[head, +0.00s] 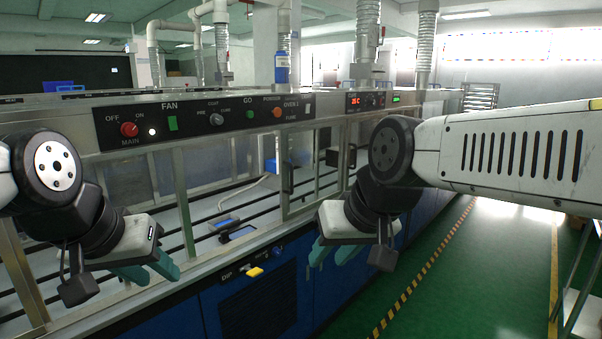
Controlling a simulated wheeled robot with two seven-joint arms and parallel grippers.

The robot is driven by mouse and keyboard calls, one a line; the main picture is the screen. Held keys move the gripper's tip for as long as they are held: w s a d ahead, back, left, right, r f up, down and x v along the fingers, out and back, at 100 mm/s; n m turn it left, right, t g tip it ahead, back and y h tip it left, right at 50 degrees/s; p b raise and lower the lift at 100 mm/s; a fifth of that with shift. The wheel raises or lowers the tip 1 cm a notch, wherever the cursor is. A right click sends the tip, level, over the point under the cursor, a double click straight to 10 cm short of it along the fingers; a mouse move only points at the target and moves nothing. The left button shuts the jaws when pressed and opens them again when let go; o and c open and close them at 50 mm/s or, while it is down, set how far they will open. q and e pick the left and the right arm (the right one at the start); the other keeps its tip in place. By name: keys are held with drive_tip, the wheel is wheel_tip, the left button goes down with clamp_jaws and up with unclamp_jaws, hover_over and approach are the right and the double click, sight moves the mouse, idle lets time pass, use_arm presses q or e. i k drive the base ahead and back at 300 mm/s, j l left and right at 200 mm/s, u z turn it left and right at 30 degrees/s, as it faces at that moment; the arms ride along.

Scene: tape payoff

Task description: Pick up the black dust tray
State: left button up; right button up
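I cannot make out a black dust tray for certain in the head view. Two small blue-edged trays with dark insides, the farther tray (222,223) and the nearer tray (241,233), lie on the pale work surface behind the machine's frame. My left gripper (158,276) hangs at the left in front of the machine, its teal fingers apart and empty. My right gripper (328,262) is near the middle, in front of the machine's blue lower cabinets, its teal fingers apart and empty. Neither gripper touches a tray.
The long machine has a black control panel (205,118), metal frame posts and dark rails. A yellow item (255,271) sits on the front of the blue cabinet (262,305). Green floor (455,290) with a yellow-black line is free at the right.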

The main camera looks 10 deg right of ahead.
sight(224, 237)
drive_tip(key=z, duration=2.4)
drive_tip(key=u, duration=2.45)
drive_tip(key=i+j+u, duration=0.25)
drive_tip(key=i+u, duration=0.25)
drive_tip(key=i, duration=0.15)
